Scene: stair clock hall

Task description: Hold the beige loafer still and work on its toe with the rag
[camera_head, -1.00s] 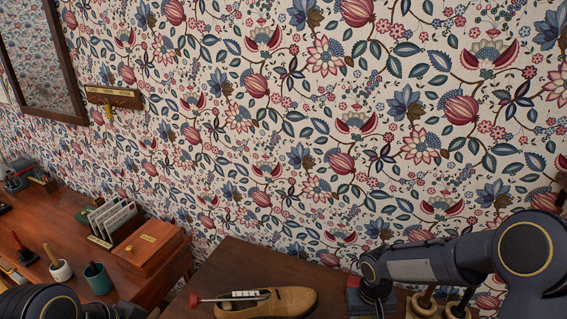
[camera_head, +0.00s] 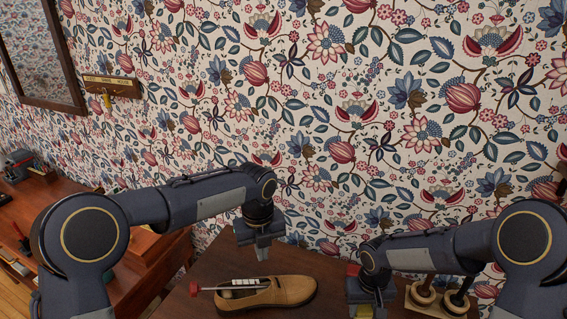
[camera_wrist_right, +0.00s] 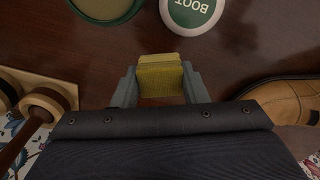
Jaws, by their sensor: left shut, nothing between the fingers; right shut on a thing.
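The beige loafer (camera_head: 290,290) lies on the dark wooden table in the head view, toe to the right. A red-handled rod and a white piece lie at its opening. Its edge also shows at the right of the right wrist view (camera_wrist_right: 287,99). My left gripper (camera_head: 262,256) is shut and empty, above the loafer's middle and apart from it. My right gripper (camera_wrist_right: 160,88) is shut on a folded yellow rag (camera_wrist_right: 160,77), over the table to the right of the toe. In the head view the rag (camera_head: 365,312) shows only a little below the fingers.
A green round tin (camera_wrist_right: 106,8) and a white-and-green lid marked BOOT (camera_wrist_right: 193,12) are just beyond the rag. A wooden stand with rings (camera_head: 438,298) is right of my right gripper. The patterned wall (camera_head: 330,120) closes off the back. A lower desk is at left.

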